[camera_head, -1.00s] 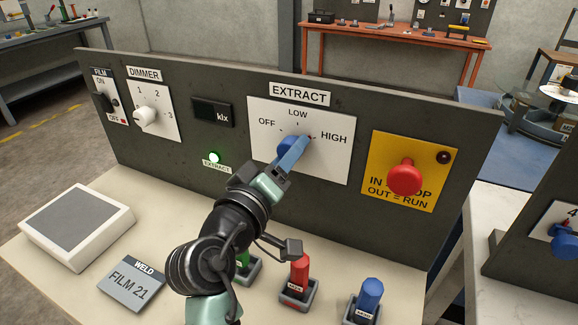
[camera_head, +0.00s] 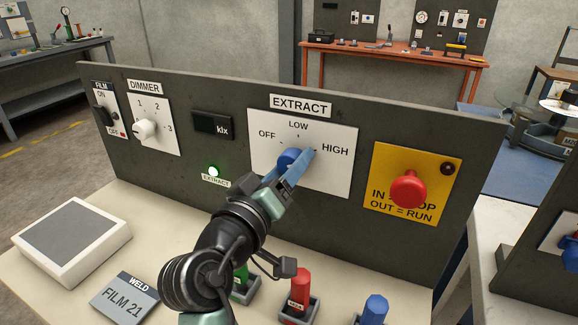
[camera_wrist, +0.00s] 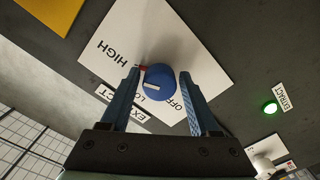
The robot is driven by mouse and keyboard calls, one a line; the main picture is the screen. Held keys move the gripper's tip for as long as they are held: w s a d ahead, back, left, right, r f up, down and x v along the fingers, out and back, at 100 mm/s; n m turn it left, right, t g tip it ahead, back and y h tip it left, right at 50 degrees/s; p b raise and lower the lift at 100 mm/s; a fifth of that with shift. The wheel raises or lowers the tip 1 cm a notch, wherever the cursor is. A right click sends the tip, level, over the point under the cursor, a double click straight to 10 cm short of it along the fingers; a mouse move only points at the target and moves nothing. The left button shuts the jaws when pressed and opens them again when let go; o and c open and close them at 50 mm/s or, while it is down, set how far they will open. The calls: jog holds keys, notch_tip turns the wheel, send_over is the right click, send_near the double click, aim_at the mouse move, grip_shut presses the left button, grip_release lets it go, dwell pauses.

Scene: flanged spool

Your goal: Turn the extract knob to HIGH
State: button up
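The extract knob (camera_head: 289,158) is blue, on a white plate (camera_head: 335,173) marked OFF, LOW and HIGH. In the wrist view the knob (camera_wrist: 160,80) shows a white line that seems to point between LOW and HIGH; the exact setting is hard to tell. A red mark sits at its edge on the HIGH side. My gripper (camera_head: 288,166) is at the knob. In the wrist view my gripper's (camera_wrist: 160,72) blue fingers stand apart, one on each side of the knob, with a gap showing beside it. In the head view the fingers partly hide the knob.
A red push button (camera_head: 408,189) on a yellow plate is to the right. The green EXTRACT lamp (camera_head: 213,171) is lit. The dimmer knob (camera_head: 145,130) is at the left. Red (camera_head: 300,284) and blue (camera_head: 375,308) handled items stand on the bench below my arm.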

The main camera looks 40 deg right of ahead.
jog(key=shift+o, duration=0.8)
jog(key=v, duration=1.3)
